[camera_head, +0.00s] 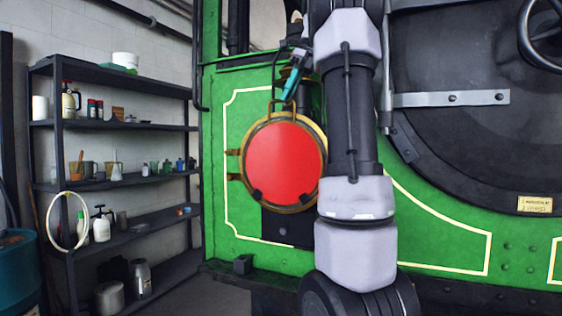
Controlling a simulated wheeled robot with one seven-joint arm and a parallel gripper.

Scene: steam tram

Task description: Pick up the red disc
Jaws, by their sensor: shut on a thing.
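The red disc (283,162) is upright, facing me, in front of the green tram panel. It sits within a brass ring (252,135), with small dark clips at its lower edge. A brass loop handle (270,106) rises above it. My gripper (287,92) is above the disc, at the handle, and is shut on it. The fingertips are small and dark here, so the exact contact is hard to see. My arm covers the area just right of the disc.
The green tram body (450,215) fills the right, with a dark round door (480,110) and a metal strap (450,98). A dark shelf rack (110,183) with bottles and jars stands left. A dark ledge (225,270) juts out below the disc.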

